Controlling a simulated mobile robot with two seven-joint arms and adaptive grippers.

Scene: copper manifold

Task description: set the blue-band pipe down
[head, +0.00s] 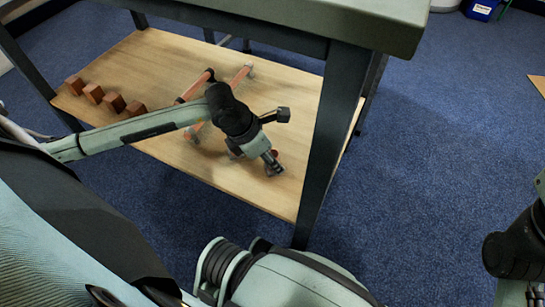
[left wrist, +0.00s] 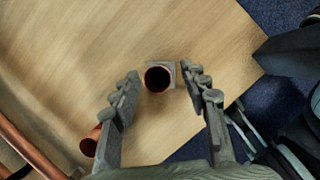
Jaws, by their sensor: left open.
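My left gripper (head: 272,168) is over the right part of the wooden lower shelf (head: 205,163). In the left wrist view its fingers (left wrist: 164,88) are spread. An open copper tube end (left wrist: 158,77) with a grey square piece around it shows between the fingertips, with gaps on both sides. No blue band is visible on it. Two copper-coloured pipes lie behind my arm: one with a dark part (head: 195,86) and one with a grey end (head: 241,75). My arm hides part of both, and I cannot make out a blue band on either. My right gripper is not in view.
Several brown blocks (head: 94,93) stand in a row at the shelf's left. The green-grey tabletop (head: 385,22) overhangs the shelf, and a dark table leg (head: 336,125) stands right of my left gripper. Blue carpet (head: 435,130) is clear to the right.

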